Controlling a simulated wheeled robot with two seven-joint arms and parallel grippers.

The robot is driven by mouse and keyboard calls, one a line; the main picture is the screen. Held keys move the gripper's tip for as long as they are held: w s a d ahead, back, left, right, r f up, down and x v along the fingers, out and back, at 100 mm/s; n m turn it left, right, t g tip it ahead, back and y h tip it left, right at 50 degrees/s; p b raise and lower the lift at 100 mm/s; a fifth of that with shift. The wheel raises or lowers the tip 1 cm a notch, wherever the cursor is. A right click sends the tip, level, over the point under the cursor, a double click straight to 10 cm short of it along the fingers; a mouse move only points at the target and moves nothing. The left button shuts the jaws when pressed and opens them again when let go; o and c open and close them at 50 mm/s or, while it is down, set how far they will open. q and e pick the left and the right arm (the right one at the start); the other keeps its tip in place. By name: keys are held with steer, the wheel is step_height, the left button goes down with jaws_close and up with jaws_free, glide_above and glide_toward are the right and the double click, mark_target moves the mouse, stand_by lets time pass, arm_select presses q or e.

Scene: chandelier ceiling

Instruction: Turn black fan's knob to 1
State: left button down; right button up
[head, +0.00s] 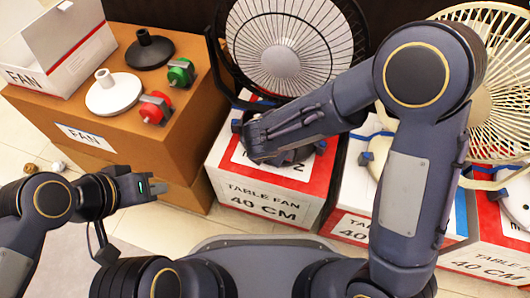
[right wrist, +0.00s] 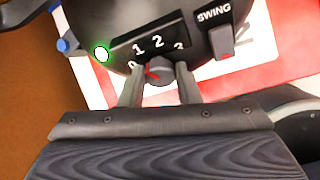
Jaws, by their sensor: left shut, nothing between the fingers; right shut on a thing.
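The black fan (head: 285,60) stands on a red and white table fan box, its round grille facing me. My right gripper (head: 262,150) is over its base and hides most of it in the head view. In the right wrist view, the base front shows a dial panel (right wrist: 150,48) marked 0, 1, 2, 3. The grey knob (right wrist: 160,75) sits between the two fingers of my right gripper (right wrist: 159,68), which is shut on it. A red mark on the knob's left side points to the upper left, near 0 and 1. My left gripper (head: 158,187) is shut and empty, apart from everything.
A SWING switch (right wrist: 222,40) is right of the dial; a white button (right wrist: 101,54) with a green glow is left. A cream fan (head: 495,75) stands at the right. A brown box (head: 130,145) at the left holds fan bases and red and green motors.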

stand_by(0.3)
steer(key=o, duration=1)
steer(key=shift+r, duration=0.15)
steer(key=p+v, duration=0.4)
steer(key=v, duration=0.3)
steer(key=shift+s+r, duration=0.2)
steer(key=shift+r, duration=0.05)
steer(key=shift+d+m, duration=0.1)
steer(key=shift+m, duration=0.2)
